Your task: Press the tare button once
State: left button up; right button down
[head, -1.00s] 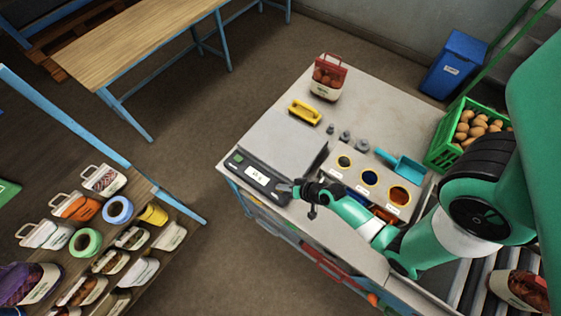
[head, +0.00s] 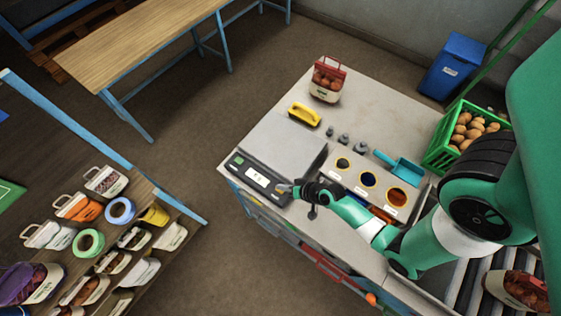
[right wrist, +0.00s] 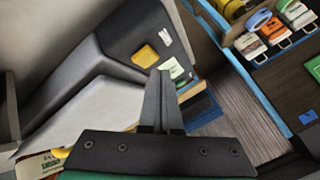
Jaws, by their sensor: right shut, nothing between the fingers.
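The scale's dark front panel (head: 244,167) is at the near left edge of the worktable in the head view, with a lit white display (head: 257,177). My right gripper (head: 285,188) is shut and empty, its fingertips over the right end of that panel. In the right wrist view the shut fingers (right wrist: 160,74) point at the dark panel. A yellow button (right wrist: 145,56) lies just beyond the fingertips, with a small white label beside it. I cannot read the label or tell whether the fingertips touch the panel. My left gripper is out of view.
A shelf with sacks and tape rolls (head: 88,243) is at left.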

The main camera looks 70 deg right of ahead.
jog(key=shift+r+p, duration=2.5)
jog(key=shift+r, duration=0.1)
jog(key=shift+f, duration=0.1)
jog(key=shift+a, duration=0.1)
